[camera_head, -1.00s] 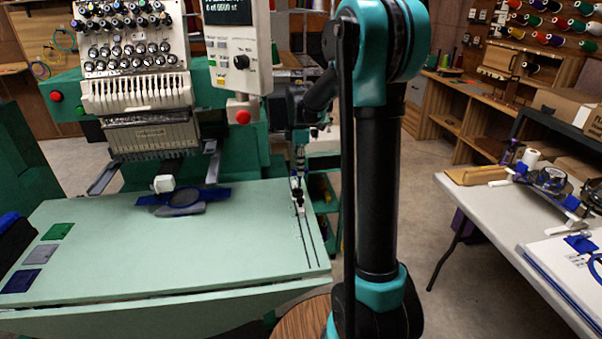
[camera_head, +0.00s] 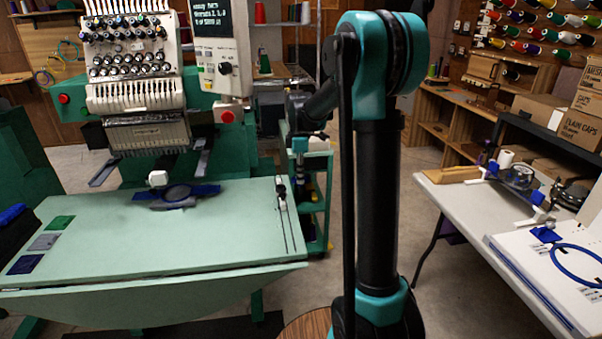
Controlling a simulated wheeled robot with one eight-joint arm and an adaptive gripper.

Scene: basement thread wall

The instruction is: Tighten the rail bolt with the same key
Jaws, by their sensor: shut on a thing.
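The sewing machine's pale green table (camera_head: 150,240) has two dark rail slots (camera_head: 288,232) near its right edge. A small black bolt-like part (camera_head: 281,189) with a white piece (camera_head: 282,206) sits at the far end of these slots; I take it for the rail bolt. My gripper (camera_head: 301,190) hangs pointing down just right of that part, by the table's right edge. It looks apart from the bolt. Its jaws are small and dark here. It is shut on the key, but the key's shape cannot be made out.
A blue and grey hoop piece (camera_head: 178,194) lies on the table under the embroidery machine's head (camera_head: 135,95). Three coloured patches (camera_head: 45,242) lie at the left. A green cart (camera_head: 318,215) stands beyond the table's right edge. A white table (camera_head: 470,205) stands at the right.

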